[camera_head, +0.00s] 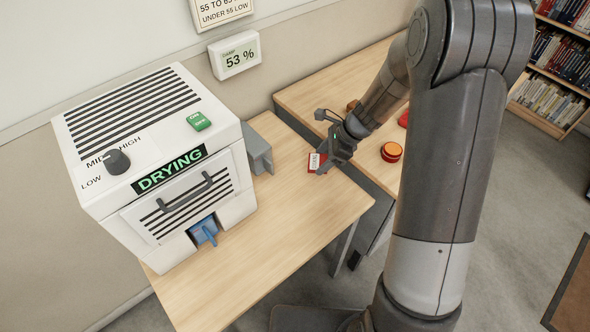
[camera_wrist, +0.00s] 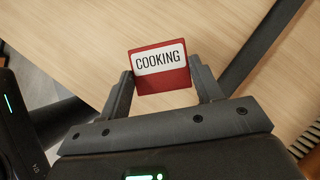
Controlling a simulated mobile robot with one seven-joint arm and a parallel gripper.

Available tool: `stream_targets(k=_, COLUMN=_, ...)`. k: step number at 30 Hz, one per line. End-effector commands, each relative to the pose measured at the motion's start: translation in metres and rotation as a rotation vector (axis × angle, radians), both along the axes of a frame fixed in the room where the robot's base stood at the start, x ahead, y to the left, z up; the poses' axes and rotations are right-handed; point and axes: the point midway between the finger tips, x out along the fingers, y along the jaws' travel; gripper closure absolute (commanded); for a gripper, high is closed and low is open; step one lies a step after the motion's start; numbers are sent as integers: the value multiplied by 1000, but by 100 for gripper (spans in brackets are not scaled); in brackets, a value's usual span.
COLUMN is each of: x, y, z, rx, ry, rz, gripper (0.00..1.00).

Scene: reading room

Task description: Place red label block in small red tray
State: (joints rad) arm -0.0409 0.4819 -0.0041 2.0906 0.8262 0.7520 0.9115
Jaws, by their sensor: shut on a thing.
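A red label block (camera_wrist: 162,80) with a white face reading COOKING sits between the fingers of my gripper (camera_wrist: 163,92) in the wrist view. The gripper is shut on it. In the head view the red label block (camera_head: 315,163) shows small at the tip of my gripper (camera_head: 325,158), over the right part of the near wooden table. I cannot tell how far above the wood it is. A red thing (camera_head: 403,119) shows partly behind my arm on the farther table; I cannot tell whether it is the small red tray.
A white drying machine (camera_head: 150,150) stands on the left of the near table (camera_head: 270,225), with a grey box (camera_head: 257,150) beside it. A round orange-red button (camera_head: 391,152) sits on the farther table (camera_head: 320,90). The near table's front is clear.

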Motion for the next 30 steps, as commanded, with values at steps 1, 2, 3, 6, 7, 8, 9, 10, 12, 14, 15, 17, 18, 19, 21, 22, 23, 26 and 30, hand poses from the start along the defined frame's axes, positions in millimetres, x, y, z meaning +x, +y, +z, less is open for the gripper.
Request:
stream_targets(k=1, x=2, y=13, z=-8, rx=1, ry=2, rz=4, gripper=67)
stream_targets(k=2, x=3, y=20, z=-12, rx=0, ry=3, rz=5, gripper=67)
stream_targets(k=3, x=5, y=29, z=-18, rx=0, ry=1, rz=5, gripper=67)
stream_targets(k=6, x=9, y=49, z=-30, rx=0, ry=1, rz=6, gripper=67)
stream_targets(k=7, x=10, y=54, z=-33, rx=0, ry=1, rz=5, gripper=67)
stream_targets(k=8, x=11, y=58, z=-36, rx=0, ry=1, rz=5, gripper=67)
stream_targets(k=9, x=13, y=63, z=-39, rx=0, ry=-1, rz=3, gripper=67)
stream_targets(k=10, x=13, y=66, z=-40, rx=0, ry=0, rz=4, gripper=67)
stream_targets(k=12, x=14, y=71, z=-43, rx=0, ry=0, rz=4, gripper=67)
stream_targets(k=14, x=14, y=73, z=-45, rx=0, ry=0, rz=4, gripper=67)
stream_targets(k=15, x=15, y=73, z=-47, rx=0, ry=0, rz=4, gripper=67)
stream_targets(k=17, x=15, y=73, z=-51, rx=0, ry=0, rz=2, gripper=67)
stream_targets(k=18, x=15, y=73, z=-56, rx=0, ry=2, rz=1, gripper=67)
stream_targets(k=19, x=14, y=73, z=-60, rx=0, ry=3, rz=2, gripper=67)
stream_targets(k=21, x=14, y=72, z=-71, rx=0, ry=3, rz=2, gripper=67)
stream_targets(k=22, x=14, y=72, z=-75, rx=0, ry=3, rz=1, gripper=67)
stream_targets(k=23, x=15, y=72, z=-79, rx=0, ry=2, rz=1, gripper=67)
stream_targets(k=26, x=15, y=73, z=-85, rx=0, ry=0, rz=2, gripper=67)
stream_targets(k=30, x=15, y=73, z=-85, rx=0, ry=-1, rz=4, gripper=67)
